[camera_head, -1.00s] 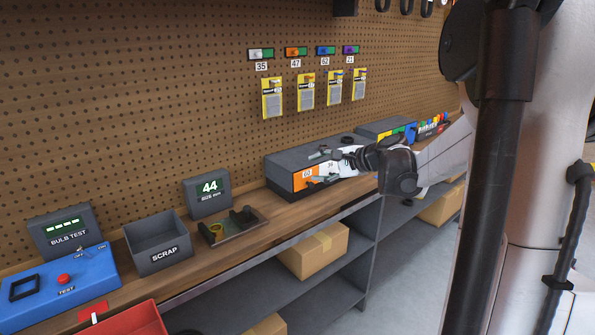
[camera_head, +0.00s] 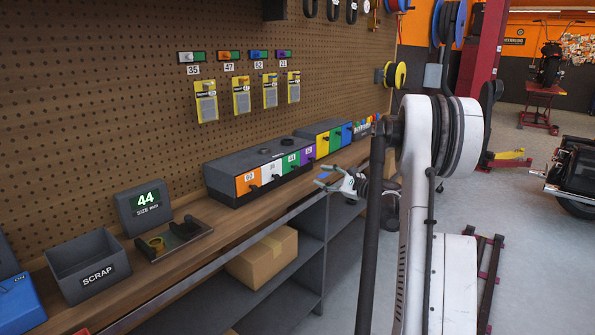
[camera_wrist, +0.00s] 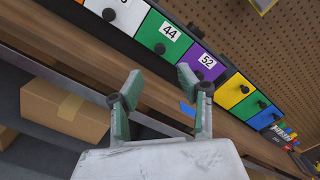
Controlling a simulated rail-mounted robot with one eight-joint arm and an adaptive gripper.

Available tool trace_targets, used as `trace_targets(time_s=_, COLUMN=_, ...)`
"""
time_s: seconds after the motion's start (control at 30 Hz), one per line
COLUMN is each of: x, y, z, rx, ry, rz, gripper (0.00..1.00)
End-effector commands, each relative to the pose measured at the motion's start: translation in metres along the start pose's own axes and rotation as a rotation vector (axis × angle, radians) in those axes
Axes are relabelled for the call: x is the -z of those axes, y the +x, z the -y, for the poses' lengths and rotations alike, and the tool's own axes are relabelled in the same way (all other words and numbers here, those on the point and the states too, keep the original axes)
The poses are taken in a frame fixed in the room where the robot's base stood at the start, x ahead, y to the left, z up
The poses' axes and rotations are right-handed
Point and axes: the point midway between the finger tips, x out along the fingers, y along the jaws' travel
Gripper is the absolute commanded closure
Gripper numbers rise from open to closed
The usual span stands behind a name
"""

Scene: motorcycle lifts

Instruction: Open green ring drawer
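The green drawer marked 44 (camera_head: 291,162) is in the dark drawer box on the bench, between a white and a purple drawer. Its front looks flush with its neighbours, and it has a dark round knob. In the wrist view the green drawer (camera_wrist: 156,34) is at the top, its knob below the label. My gripper (camera_head: 326,180) is in front of the bench, right of and apart from the drawer. In the wrist view my gripper (camera_wrist: 158,82) has its two green-padded fingers spread with nothing between them, pointing towards the drawer row.
The purple drawer 52 (camera_wrist: 202,60) is beside the green one. A second box has yellow, green (camera_head: 335,139) and blue drawers. The bench edge (camera_head: 255,236) runs below my gripper, with a cardboard box (camera_head: 262,257) on the shelf underneath. The floor to the right holds a motorcycle (camera_head: 572,175).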

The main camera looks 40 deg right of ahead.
Motion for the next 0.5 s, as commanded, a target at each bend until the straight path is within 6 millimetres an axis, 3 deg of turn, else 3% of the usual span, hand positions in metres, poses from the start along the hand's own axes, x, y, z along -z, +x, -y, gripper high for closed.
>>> trace_targets(time_s=0.5, x=0.000, y=0.093, z=-0.002, rx=-0.002, ry=-0.001, rz=0.001, gripper=0.64)
